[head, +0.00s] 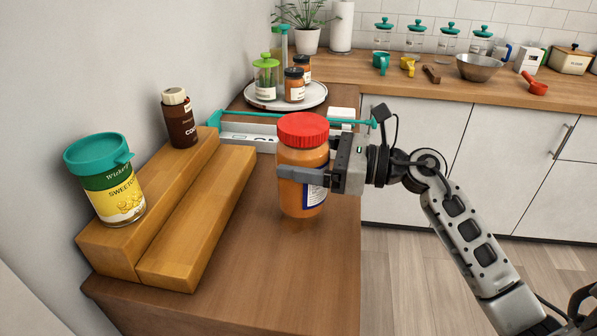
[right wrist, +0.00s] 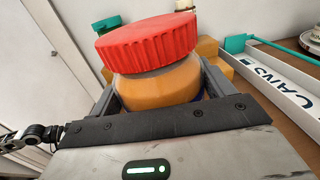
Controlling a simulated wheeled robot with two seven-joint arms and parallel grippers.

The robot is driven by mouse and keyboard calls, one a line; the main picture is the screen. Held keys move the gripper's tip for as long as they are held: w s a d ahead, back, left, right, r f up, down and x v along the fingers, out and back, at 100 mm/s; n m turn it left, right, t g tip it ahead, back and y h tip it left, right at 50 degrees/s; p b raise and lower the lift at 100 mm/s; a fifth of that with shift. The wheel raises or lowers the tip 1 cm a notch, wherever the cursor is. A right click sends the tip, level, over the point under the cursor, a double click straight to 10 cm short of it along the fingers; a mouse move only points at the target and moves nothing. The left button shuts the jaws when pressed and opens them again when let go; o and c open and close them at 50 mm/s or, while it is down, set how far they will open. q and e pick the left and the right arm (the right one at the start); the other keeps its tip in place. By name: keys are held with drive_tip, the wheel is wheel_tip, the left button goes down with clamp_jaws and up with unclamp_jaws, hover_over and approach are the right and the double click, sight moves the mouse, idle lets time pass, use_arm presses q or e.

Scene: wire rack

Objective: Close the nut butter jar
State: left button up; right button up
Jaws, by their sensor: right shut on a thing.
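The nut butter jar (head: 302,205) is orange-brown with a blue and white label. It is upright in the head view, at the right part of the wooden counter; I cannot tell if its base touches the wood. Its red ribbed lid (head: 303,129) sits on top of the mouth. In the right wrist view the lid (right wrist: 148,42) looks slightly tilted on the jar (right wrist: 158,82), with a greyish band of neck below it. I cannot tell if it is screwed down. My right gripper (head: 303,177) is shut around the jar's body from the right. My left gripper does not show.
A stepped wooden riser (head: 195,215) stands left, holding a sweetcorn can (head: 108,190) with teal lid and a brown bottle (head: 179,122). Behind the jar are a white bin with teal rail (head: 248,137) and a round tray (head: 258,101) with jars. Counter in front is clear.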

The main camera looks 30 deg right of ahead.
drive_tip(key=shift+r, duration=0.15)
drive_tip(key=shift+w+a+f, duration=0.2)
drive_tip(key=shift+f, duration=0.05)
wheel_tip(320, 180, down, 3)
drive_tip(key=shift+w+a+p, duration=0.1)
drive_tip(key=shift+w+p, duration=0.05)
drive_tip(key=shift+p, duration=0.2)
drive_tip(key=shift+f, duration=0.2)
drive_tip(key=shift+f+b, duration=0.3)
drive_tip(key=o, duration=1.8)
